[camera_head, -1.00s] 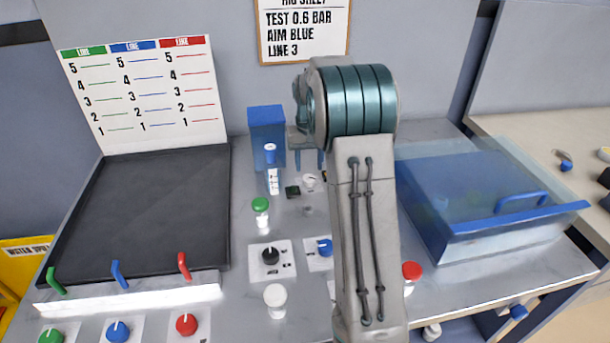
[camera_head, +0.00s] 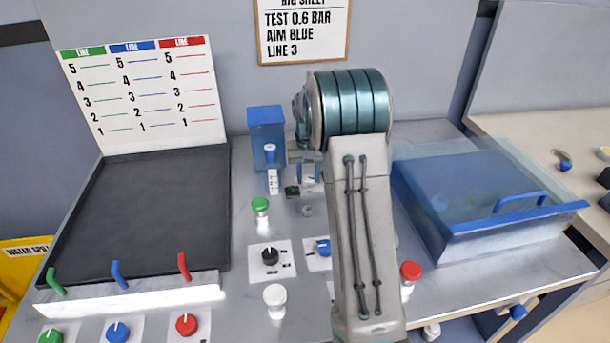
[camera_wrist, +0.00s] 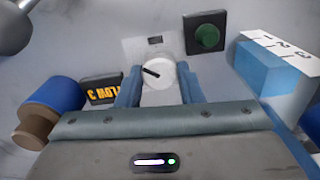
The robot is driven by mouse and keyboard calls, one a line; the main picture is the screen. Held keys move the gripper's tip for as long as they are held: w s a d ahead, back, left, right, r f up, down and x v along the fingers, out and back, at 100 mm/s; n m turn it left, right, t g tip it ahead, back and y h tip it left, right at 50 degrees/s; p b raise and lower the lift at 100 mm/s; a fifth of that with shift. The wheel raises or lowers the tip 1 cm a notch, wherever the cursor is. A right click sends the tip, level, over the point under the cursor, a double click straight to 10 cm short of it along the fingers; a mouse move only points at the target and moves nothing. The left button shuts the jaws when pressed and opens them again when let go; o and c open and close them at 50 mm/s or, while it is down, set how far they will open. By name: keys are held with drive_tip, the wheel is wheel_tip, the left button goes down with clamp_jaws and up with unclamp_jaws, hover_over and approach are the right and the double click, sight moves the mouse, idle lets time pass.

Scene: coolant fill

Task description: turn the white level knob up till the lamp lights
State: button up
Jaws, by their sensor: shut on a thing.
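The white level knob (camera_wrist: 158,74) sits on a pale plate, its black pointer aimed to the upper left in the wrist view. My gripper (camera_wrist: 160,80) is shut on it, one blue-grey finger on each side. In the head view my gripper (camera_head: 306,167) is at the small panel behind the knobs and mostly hides the knob. The lamp (camera_wrist: 207,37) is a dark green dome on a black square, close to the knob. It looks unlit.
A blue tank with a white scale (camera_wrist: 275,65) stands beside the lamp. A blue cylinder (camera_wrist: 55,92) and a black display with yellow characters (camera_wrist: 103,89) lie on the other side. Green (camera_head: 260,204) and white (camera_head: 275,294) capped posts stand in front.

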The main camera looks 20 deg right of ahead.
sight(307, 177)
drive_tip(key=shift+m, duration=1.4)
drive_tip(key=o, duration=0.7)
drive_tip(key=shift+a, duration=0.1)
drive_tip(key=shift+r, duration=0.1)
wheel_tip(307, 177, up, 14)
